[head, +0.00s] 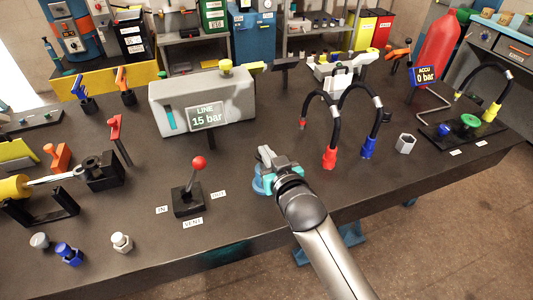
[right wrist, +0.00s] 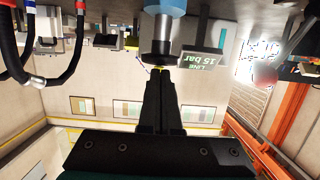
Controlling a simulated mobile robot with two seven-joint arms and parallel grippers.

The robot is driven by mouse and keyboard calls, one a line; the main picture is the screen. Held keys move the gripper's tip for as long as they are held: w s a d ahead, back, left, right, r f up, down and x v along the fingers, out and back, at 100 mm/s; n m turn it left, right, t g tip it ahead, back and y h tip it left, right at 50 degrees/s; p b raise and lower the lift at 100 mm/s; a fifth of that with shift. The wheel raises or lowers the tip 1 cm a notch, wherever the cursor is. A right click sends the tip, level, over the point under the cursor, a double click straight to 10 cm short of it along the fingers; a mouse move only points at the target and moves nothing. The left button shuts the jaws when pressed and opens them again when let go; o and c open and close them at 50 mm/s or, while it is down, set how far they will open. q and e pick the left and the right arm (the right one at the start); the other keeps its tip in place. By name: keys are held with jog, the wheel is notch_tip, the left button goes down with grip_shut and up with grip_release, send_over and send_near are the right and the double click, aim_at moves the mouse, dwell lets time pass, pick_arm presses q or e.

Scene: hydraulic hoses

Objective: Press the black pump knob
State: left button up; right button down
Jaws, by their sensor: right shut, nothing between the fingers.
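My right gripper (head: 266,157) reaches in over the front middle of the dark bench in the head view. In the right wrist view its two black fingers (right wrist: 160,82) are together with nothing between them. Just beyond the fingertips in that view, which looks upside down, is the pump, a grey metal cylinder (right wrist: 158,27) with a blue part (right wrist: 165,6) and a dark end (right wrist: 158,53) facing the fingers. I cannot tell whether they touch. In the head view a blue round part (head: 258,182) shows beside the gripper, and the gripper hides the knob. My left gripper is not in view.
A grey tank (head: 200,100) with a "LINE 15 bar" display (head: 208,117) stands behind left. A red-balled lever (head: 198,163) is left of the gripper. Hoses with red (head: 330,158) and blue (head: 368,148) ends stand to the right.

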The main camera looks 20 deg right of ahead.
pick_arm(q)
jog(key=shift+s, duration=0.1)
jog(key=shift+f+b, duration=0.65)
pick_arm(e)
notch_tip(320, 180, down, 3)
jog(key=shift+f, duration=0.2)
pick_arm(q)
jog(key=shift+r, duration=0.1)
pick_arm(e)
notch_tip(320, 180, up, 5)
jog(key=p, duration=0.5)
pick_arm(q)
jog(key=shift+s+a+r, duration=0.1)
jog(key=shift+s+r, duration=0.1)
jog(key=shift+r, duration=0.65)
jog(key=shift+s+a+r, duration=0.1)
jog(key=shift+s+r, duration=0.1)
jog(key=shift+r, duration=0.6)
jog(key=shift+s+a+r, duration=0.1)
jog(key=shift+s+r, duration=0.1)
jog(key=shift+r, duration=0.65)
pick_arm(e)
jog(key=v, duration=1)
jog(key=shift+f, duration=0.25)
jog(key=shift+f, duration=0.1)
